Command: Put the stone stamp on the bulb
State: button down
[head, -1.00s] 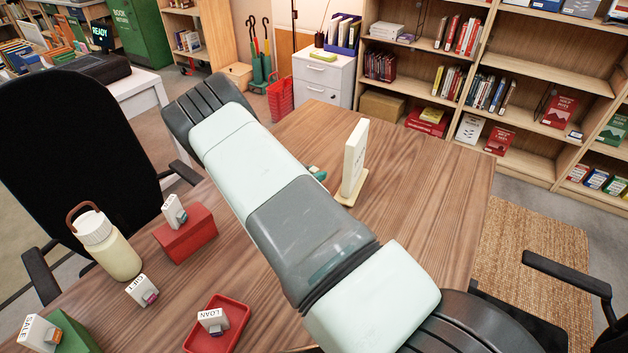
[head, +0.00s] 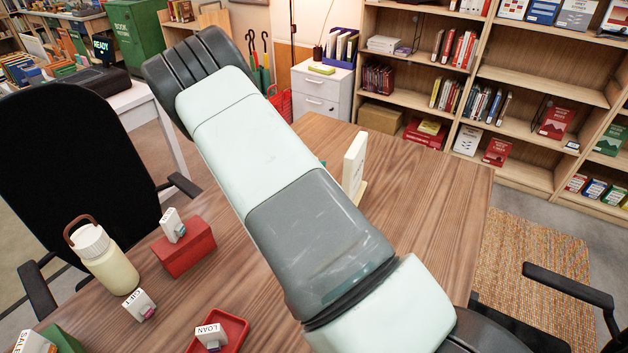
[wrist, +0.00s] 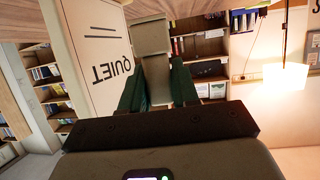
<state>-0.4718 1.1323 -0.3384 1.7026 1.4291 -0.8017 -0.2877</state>
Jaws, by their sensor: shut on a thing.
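In the wrist view my gripper (wrist: 157,72) has dark green fingers shut on a pale grey-beige piece, a narrow post with a wider block (wrist: 150,37) at its end. It looks like the stone stamp. In the head view my arm hides the stamp and nearly all of the gripper; only a bit of teal shows by the arm's edge. I cannot make out a bulb in either view.
A QUIET sign (head: 354,162) stands on the desk (head: 425,200) close to the gripper; it also shows in the wrist view (wrist: 95,50). A bottle (head: 108,265), red box (head: 186,250), GIFT stamp (head: 139,304) and red tray (head: 237,325) are at left. The desk's right side is clear.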

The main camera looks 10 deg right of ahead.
jog(key=s+d+r+m+g+h, duration=0.1)
jog(key=s+r+m, duration=0.1)
jog(key=s+r, duration=0.45)
jog(key=s+r+m+g+h, duration=0.1)
jog(key=s+r+g, duration=0.15)
jog(key=s, duration=0.75)
jog(key=shift+s+d+f, duration=0.1)
jog(key=shift+s+f, duration=0.2)
jog(key=shift+f, duration=1.2)
jog(key=shift+s+d+f, duration=0.1)
jog(key=shift+s+f, duration=0.25)
jog(key=shift+f, duration=1.2)
jog(key=shift+s+f, duration=0.3)
jog(key=shift+f, duration=1.2)
jog(key=shift+f, duration=0.1)
jog(key=c, duration=0.8)
grip_release()
jog(key=shift+t, duration=0.25)
jog(key=shift+c, duration=0.2)
